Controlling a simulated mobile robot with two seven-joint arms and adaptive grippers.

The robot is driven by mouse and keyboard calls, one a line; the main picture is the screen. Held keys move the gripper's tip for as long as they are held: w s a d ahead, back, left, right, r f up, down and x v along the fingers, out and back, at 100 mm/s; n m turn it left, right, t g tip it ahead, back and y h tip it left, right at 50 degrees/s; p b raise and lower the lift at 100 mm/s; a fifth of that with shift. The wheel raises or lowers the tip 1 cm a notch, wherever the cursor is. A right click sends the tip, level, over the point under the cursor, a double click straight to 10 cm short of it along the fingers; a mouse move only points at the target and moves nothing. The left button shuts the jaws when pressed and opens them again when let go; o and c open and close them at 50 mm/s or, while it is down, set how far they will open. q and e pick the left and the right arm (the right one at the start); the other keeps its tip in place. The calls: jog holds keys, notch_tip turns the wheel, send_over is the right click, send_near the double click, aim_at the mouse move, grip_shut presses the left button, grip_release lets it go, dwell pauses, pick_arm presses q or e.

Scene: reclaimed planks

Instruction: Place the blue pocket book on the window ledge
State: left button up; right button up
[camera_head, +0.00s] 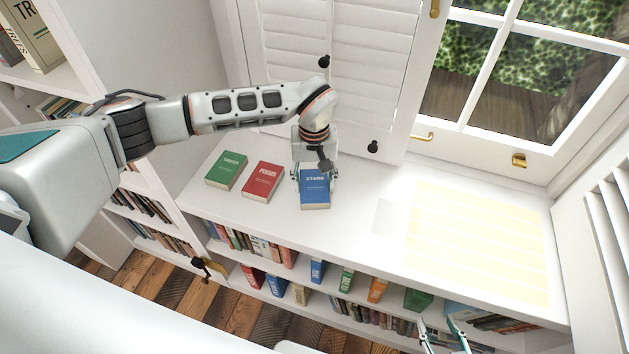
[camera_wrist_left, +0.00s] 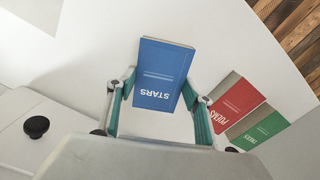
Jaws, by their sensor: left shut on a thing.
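The blue pocket book (camera_head: 314,193), titled STARS, is at the white window ledge (camera_head: 355,235), to the right of two other books. My left gripper (camera_head: 315,175) reaches down over it from above and is shut on it, one finger at each long side. In the left wrist view the blue book (camera_wrist_left: 160,72) sits between the teal fingers of my left gripper (camera_wrist_left: 160,95). I cannot tell whether the book touches the ledge or is slightly raised. My right gripper (camera_head: 442,332) shows at the bottom edge, its fingers apart and empty.
A red book (camera_head: 262,182) and a green book (camera_head: 227,171) lie left of the blue one. A pale grey patch (camera_head: 390,216) and sunlit stripes (camera_head: 475,240) mark the clear ledge to the right. White shutters (camera_head: 370,65) stand behind; filled shelves lie below.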

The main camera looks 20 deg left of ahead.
aim_at(314, 185)
pick_arm(q)
jog(key=o, duration=1.2)
jog(key=shift+r, duration=0.1)
notch_tip(314, 185, up, 12)
jog(key=shift+r+p, duration=0.1)
jog(key=shift+p, duration=0.35)
